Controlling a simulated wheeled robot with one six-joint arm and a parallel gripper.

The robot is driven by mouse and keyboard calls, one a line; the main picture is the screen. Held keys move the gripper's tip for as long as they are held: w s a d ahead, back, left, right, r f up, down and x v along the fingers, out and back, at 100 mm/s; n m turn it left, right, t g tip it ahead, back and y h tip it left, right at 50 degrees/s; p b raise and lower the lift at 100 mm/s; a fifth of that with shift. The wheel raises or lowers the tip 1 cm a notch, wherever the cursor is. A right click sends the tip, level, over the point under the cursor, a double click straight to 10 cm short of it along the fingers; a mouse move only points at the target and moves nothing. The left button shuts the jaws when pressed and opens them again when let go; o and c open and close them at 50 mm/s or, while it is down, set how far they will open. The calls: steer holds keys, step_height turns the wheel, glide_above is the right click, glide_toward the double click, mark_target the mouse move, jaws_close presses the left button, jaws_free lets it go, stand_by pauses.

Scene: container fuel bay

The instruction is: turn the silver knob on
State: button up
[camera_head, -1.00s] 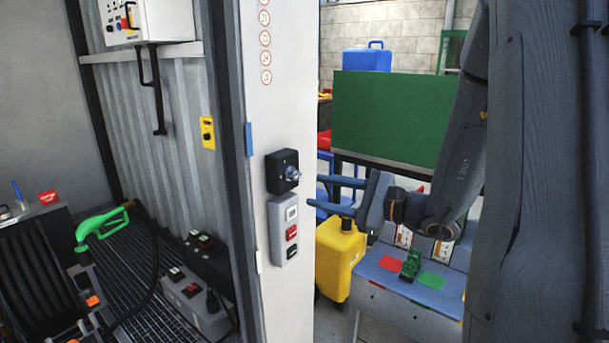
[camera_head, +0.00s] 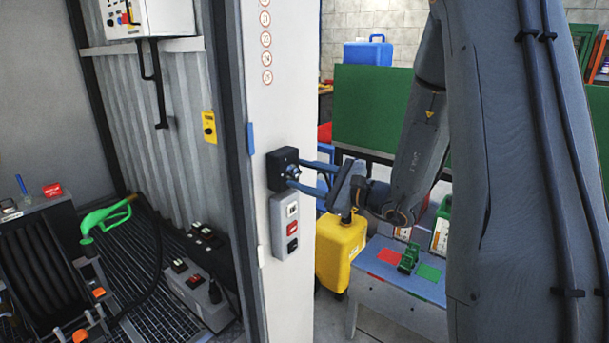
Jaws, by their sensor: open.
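The silver knob (camera_head: 292,172) sits on a black square switch box (camera_head: 279,168) on the white door post. My gripper (camera_head: 294,177) comes in from the right with its two fingers level and apart, one above the other. The fingertips are at the knob, and the knob shows between them. I cannot tell whether the fingers touch it. The gripper is open.
Below the box is a grey panel with white, red and black buttons (camera_head: 286,226). A yellow canister (camera_head: 341,252) stands under my gripper. A blue bench (camera_head: 400,285) with coloured pads is at the right. A green fuel nozzle (camera_head: 105,217) lies at the left.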

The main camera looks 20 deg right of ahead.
steer(key=shift+c, duration=0.3)
jaws_close()
steer(key=shift+m, duration=0.3)
steer(key=m, duration=0.5)
steer(key=shift+m, duration=0.3)
steer(key=m+p, duration=0.1)
steer(key=m, duration=0.4)
steer(key=shift+m+t, duration=0.3)
steer(key=shift+m, duration=0.1)
